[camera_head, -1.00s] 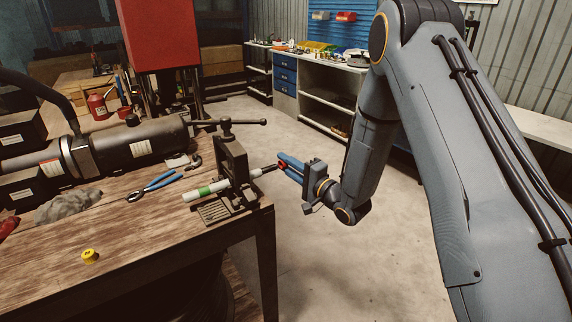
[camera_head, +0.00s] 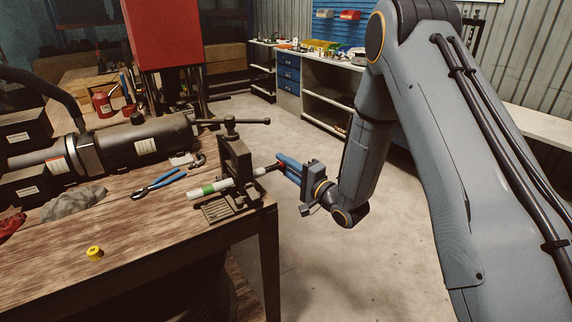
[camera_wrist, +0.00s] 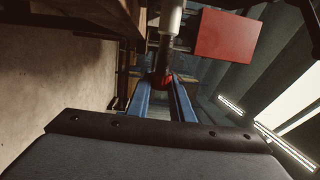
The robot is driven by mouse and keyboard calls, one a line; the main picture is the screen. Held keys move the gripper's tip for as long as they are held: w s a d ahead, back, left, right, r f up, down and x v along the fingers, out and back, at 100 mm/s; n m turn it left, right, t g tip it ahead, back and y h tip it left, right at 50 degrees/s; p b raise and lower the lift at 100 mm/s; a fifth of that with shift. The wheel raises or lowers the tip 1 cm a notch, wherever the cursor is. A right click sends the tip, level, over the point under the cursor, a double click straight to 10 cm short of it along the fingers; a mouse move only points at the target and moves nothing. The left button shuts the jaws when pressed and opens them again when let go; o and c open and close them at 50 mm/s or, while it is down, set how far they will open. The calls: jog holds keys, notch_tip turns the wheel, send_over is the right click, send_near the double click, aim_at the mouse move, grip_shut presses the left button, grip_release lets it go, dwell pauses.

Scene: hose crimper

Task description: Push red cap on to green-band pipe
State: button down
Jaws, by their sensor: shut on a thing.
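The green-band pipe (camera_head: 207,189) is a white pipe with a green band near its left end, held in a dark vise (camera_head: 237,170) at the table's right corner. Its dark right end points at my gripper. My gripper (camera_head: 279,165) has blue fingers, shut on the red cap, just right of the table edge. In the wrist view the red cap (camera_wrist: 161,80) shows between the blue fingers, in line with the dark pipe end (camera_wrist: 166,55) and against or very near it. The fingers hide part of the cap, so I cannot tell how far it sits on the pipe.
A yellow cap (camera_head: 95,253), blue-handled pliers (camera_head: 158,184), a grey rag (camera_head: 73,203) and a red cloth (camera_head: 10,226) lie on the wooden table (camera_head: 150,235). A large dark cylinder machine (camera_head: 140,142) stands behind. Floor right of the table is clear.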

jog(key=shift+s+a, duration=0.3)
jog(key=shift+a, duration=0.15)
jog(key=c, duration=1.5)
grip_release()
jog(key=shift+s+d, duration=0.1)
jog(key=shift+d, duration=0.05)
jog(key=b+v, duration=0.2)
jog(key=v, duration=0.5)
jog(key=shift+s+d, duration=0.1)
jog(key=shift+s, duration=0.1)
